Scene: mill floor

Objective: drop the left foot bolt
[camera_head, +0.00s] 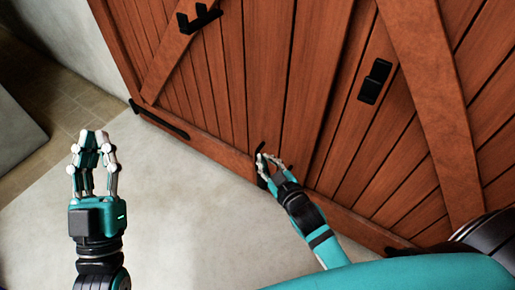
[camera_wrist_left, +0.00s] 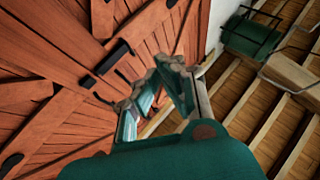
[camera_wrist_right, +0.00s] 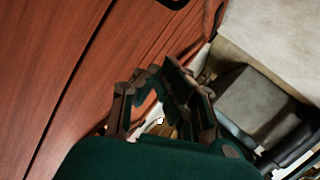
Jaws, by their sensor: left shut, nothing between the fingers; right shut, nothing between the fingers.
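A wooden double door (camera_head: 265,75) in reddish brown planks fills the upper right of the head view. A small dark metal piece (camera_head: 262,178) sits low on the door behind my right gripper's fingers; it may be the left foot bolt, but the fingers partly cover it. My right gripper (camera_head: 270,159) is shut and empty, close against the door's lower part; I cannot tell whether it touches. My left gripper (camera_head: 92,136) is shut and empty, over the floor left of the door. Its fingers also show in the left wrist view (camera_wrist_left: 168,75).
A black bracket (camera_head: 198,18) is high on the door and a black latch plate (camera_head: 375,82) is at right. A black strap hinge (camera_head: 160,120) lies along the lower left edge. The pale floor (camera_head: 170,215) before the door is clear. A pale wall (camera_head: 75,40) stands left.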

